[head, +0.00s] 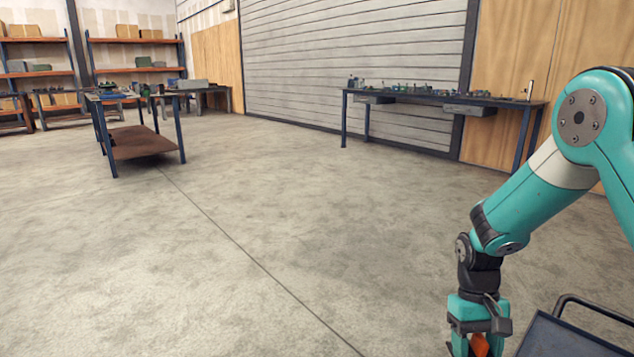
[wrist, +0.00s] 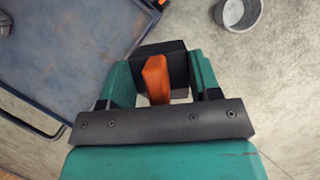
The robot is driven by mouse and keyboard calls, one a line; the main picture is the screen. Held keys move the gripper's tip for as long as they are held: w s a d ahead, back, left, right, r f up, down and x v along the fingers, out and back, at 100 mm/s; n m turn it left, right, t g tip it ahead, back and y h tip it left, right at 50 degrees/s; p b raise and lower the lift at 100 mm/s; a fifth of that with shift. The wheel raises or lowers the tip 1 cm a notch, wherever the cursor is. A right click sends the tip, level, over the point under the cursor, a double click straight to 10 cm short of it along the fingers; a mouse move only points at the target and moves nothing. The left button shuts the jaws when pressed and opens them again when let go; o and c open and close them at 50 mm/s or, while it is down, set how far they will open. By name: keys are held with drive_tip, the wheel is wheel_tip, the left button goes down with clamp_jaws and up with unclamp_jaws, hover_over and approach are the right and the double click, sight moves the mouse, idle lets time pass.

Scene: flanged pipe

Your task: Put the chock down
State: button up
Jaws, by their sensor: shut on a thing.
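The orange chock (wrist: 157,80) is between the dark jaws of my gripper (wrist: 163,68) in the wrist view. The jaws are shut on it, and they hide part of it. In the head view the orange chock (head: 479,346) shows at the bottom edge, under my gripper (head: 478,343), which points down. The lower end of the gripper is cut off by the frame there. In the wrist view the gripper is over the floor, beside the right edge of a dark blue-grey cart top. I cannot tell its height.
The cart (wrist: 70,50) with a tube handle fills the left of the wrist view; it also shows at the lower right of the head view (head: 565,340). A grey bucket (wrist: 238,12) stands on the floor. Workbenches (head: 440,97) stand far back. The middle floor is clear.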

wheel_tip(320, 180, up, 22)
drive_tip(key=s+p, duration=0.2)
drive_tip(key=p, duration=2.7)
drive_tip(key=shift+f, duration=0.2)
